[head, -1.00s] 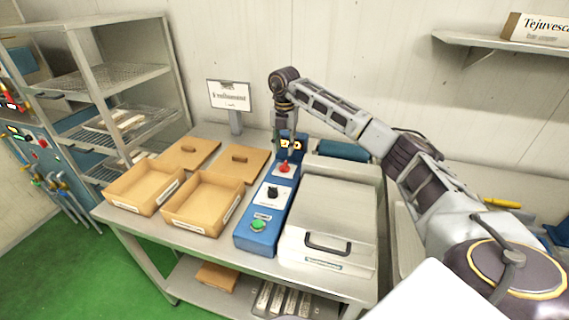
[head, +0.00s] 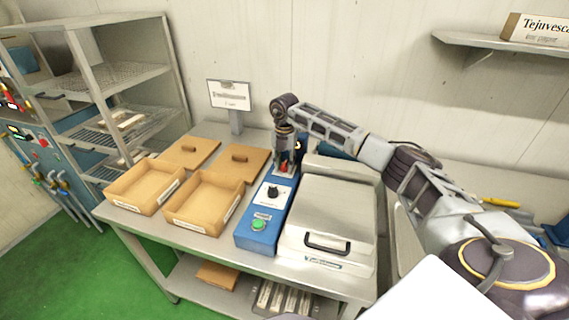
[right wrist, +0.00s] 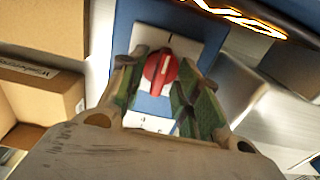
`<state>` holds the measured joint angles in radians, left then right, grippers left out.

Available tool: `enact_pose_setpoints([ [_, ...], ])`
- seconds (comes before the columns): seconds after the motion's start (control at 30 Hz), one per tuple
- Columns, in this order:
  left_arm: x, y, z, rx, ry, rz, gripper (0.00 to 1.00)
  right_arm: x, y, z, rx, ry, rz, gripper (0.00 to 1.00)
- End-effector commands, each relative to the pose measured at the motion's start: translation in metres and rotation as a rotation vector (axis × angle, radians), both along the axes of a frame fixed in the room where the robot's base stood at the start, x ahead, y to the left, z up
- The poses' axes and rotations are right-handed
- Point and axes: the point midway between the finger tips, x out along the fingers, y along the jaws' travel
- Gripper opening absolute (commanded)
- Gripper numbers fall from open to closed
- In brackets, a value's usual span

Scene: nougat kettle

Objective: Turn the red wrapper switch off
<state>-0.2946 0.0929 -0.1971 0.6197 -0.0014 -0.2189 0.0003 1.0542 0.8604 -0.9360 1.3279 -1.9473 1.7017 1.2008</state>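The red wrapper switch is a round red knob (right wrist: 162,72) with a pale pointer line on a white plate. It sits at the far end of the blue control box (head: 260,231). In the right wrist view its pointer runs nearly straight up and down, tilted slightly. My right gripper (right wrist: 159,75) points down over it, with one green-padded finger on each side of the knob. The fingers are spread; whether they touch the knob I cannot tell. In the head view the right gripper (head: 286,165) mostly covers the switch. My left gripper is not in view.
A lidded metal machine (head: 330,215) stands right of the box, wooden trays (head: 203,207) left, a sign (head: 229,95) behind.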

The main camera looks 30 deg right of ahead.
Motion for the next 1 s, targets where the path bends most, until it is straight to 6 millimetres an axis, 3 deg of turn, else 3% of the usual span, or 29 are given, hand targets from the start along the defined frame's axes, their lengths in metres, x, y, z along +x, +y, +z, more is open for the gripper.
enact_pose_setpoints([
  [0.07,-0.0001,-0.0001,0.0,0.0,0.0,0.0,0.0,0.0,0.0001,0.0001,0.0,0.0,0.0,0.32],
  [0.3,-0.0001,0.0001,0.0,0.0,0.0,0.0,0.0,0.0,0.0001,0.0003,0.0,0.0,0.0,0.01],
  [1.0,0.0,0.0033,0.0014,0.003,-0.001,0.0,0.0,0.0001,-0.0002,0.0013,0.001,-0.001,0.123,0.0],
])
